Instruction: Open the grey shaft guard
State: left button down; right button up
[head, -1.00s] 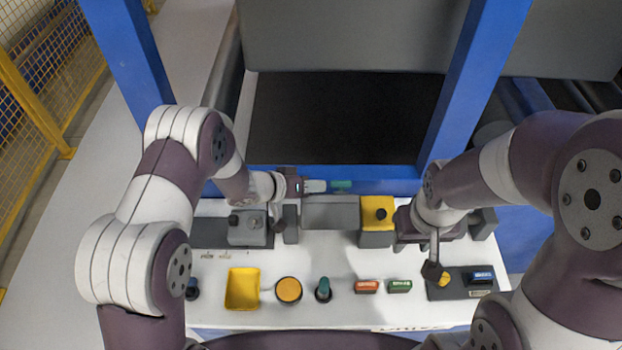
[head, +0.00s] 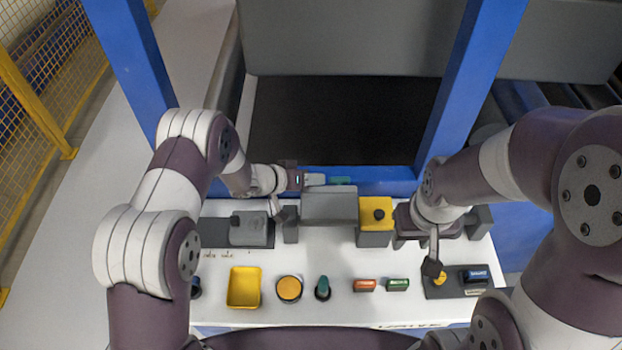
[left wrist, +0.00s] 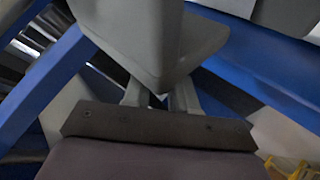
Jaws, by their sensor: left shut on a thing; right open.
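The grey shaft guard (head: 329,208) is a box-shaped cover at the back middle of the white table in the head view. My left gripper (head: 315,180) is at its far upper edge, its pale fingers shut on it. In the left wrist view the grey guard (left wrist: 160,35) fills the upper middle and the fingers (left wrist: 160,97) reach to it; the exact contact is hidden. A teal strip (head: 340,180) shows just right of the fingertips. My right gripper (head: 433,258) is open above the front-right panel, apart from the guard; its fingertips are partly hidden.
A yellow-topped block (head: 376,212) with a black knob stands right of the guard. A grey block (head: 250,228) stands left. In front are a yellow tray (head: 243,287), an orange button (head: 289,288), a teal peg (head: 322,287), and red (head: 364,285) and green (head: 398,284) blocks.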

pick_arm(q)
jog(key=shift+w+a, duration=0.1)
jog(key=shift+w, duration=0.05)
jog(key=c, duration=1)
grip_release()
jog(key=shift+o, duration=0.2)
jog(key=b+v, duration=0.1)
jog(key=v, duration=1.1)
jog(key=shift+w+a, duration=0.2)
jog(key=shift+a, duration=0.1)
jog(key=shift+f, duration=0.1)
